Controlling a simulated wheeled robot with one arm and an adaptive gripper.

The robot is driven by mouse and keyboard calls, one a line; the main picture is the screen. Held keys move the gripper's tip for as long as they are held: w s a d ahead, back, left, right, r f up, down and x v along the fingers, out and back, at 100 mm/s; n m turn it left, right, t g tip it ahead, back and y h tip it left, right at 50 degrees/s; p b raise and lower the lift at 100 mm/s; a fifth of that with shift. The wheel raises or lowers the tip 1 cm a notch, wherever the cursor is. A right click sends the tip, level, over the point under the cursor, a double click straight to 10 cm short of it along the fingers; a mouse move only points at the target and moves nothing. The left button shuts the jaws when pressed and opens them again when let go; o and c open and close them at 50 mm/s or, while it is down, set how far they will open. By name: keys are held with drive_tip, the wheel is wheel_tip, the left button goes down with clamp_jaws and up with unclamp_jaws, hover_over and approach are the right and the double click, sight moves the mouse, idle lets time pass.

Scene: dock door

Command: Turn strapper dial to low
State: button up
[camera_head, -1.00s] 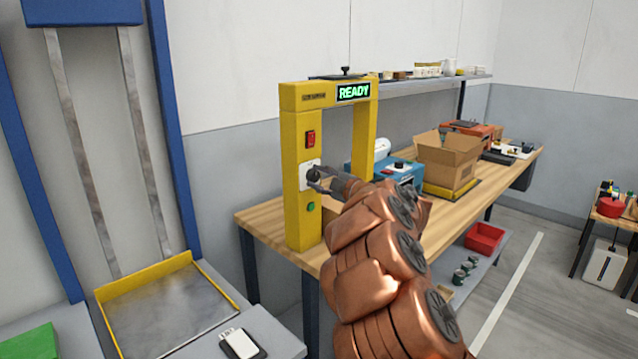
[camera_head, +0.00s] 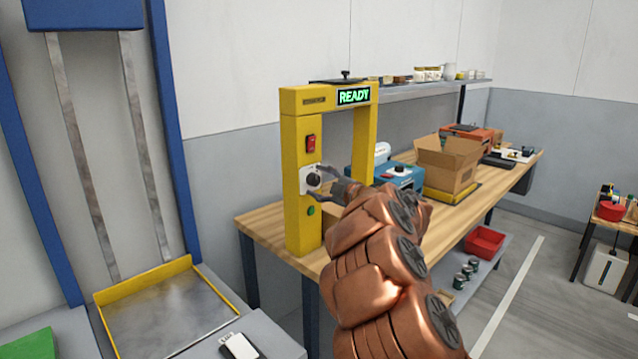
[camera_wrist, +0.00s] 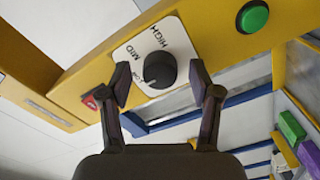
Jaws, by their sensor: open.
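The black strapper dial (camera_head: 314,179) sits on a white plate on the yellow strapper's (camera_head: 302,225) left post. In the wrist view the dial (camera_wrist: 160,70) has a pale mark at its lower left edge. The plate (camera_wrist: 165,38) reads HIGH and MID; a third label is partly hidden behind the left finger, close to where the mark points. My gripper (camera_wrist: 161,81) is open, with one finger on each side of the dial and gaps between. In the head view my gripper (camera_head: 326,183) is just right of the dial.
A red switch (camera_head: 311,143) is above the dial and a green button (camera_head: 311,210) below it. The strapper's screen (camera_head: 354,95) reads READY. A blue device (camera_head: 402,177) and an open cardboard box (camera_head: 447,163) stand behind on the wooden bench (camera_head: 265,222).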

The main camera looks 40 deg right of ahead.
drive_tip(key=s+d, duration=0.1)
drive_tip(key=s, duration=1)
drive_tip(key=shift+s+d, duration=0.4)
